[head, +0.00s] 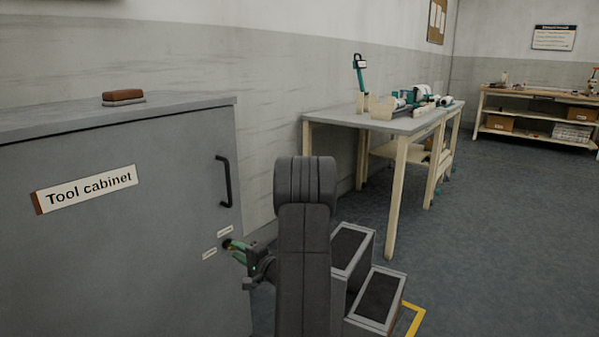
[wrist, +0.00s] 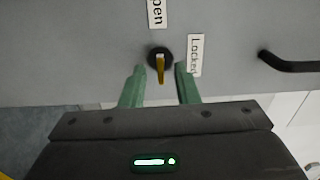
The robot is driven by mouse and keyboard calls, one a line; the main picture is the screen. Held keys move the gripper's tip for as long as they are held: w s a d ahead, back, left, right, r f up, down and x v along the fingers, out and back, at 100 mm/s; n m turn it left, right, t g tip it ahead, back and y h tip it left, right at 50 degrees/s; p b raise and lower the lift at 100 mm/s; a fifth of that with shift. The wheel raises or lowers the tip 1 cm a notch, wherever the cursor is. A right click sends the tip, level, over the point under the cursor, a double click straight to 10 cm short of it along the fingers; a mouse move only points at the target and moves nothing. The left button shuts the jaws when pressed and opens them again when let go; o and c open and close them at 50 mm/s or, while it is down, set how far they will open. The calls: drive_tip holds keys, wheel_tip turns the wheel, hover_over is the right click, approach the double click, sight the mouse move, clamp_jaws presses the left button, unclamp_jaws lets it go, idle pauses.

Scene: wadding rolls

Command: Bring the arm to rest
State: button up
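My gripper (head: 236,246) is at the front of the grey tool cabinet (head: 110,250), close to a small lock knob (wrist: 152,60). In the wrist view my two green fingers (wrist: 160,70) are apart, one on each side of the knob, with nothing gripped between them. The knob is a black disc with a yellow handle (wrist: 161,70), which lies in line with the partly cut-off "Open" label (wrist: 155,12). The "Locked" label (wrist: 195,55) is to its right. Whether a finger touches the knob is unclear. My dark arm stands in the middle of the head view.
The cabinet's door handle (head: 226,181) is above the lock. A brown-and-grey block (head: 123,97) lies on top. Grey steps (head: 352,247) stand close to the right of my arm. A workbench (head: 395,122) with tools stands behind. Open floor (head: 490,230) lies to the right.

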drive_tip(key=p+v, duration=0.3)
drive_tip(key=v, duration=1)
drive_tip(key=w+a+m, duration=0.2)
drive_tip(key=w+a, duration=0.1)
drive_tip(key=w+a+m+p, duration=0.1)
drive_tip(key=w+a+m, duration=0.1)
drive_tip(key=a, duration=0.2)
drive_tip(key=w+a+m+p, duration=0.1)
drive_tip(key=w+a+m, duration=0.2)
drive_tip(key=a, duration=0.1)
drive_tip(key=shift+w+r, duration=0.35)
drive_tip(key=shift+r, duration=0.05)
drive_tip(key=m+p, duration=0.3)
drive_tip(key=p, duration=0.3)
drive_tip(key=shift+m, duration=0.4)
drive_tip(key=m+p, duration=0.3)
drive_tip(key=p, duration=0.3)
drive_tip(key=shift+m, duration=0.4)
drive_tip(key=m+p, duration=0.2)
drive_tip(key=p, duration=0.2)
drive_tip(key=shift+w+d+m, duration=0.1)
drive_tip(key=shift+m, duration=0.3)
drive_tip(key=shift+f+m+p, duration=0.1)
drive_tip(key=shift+m+p, duration=0.2)
drive_tip(key=shift+p, duration=0.05)
drive_tip(key=shift+f, duration=0.1)
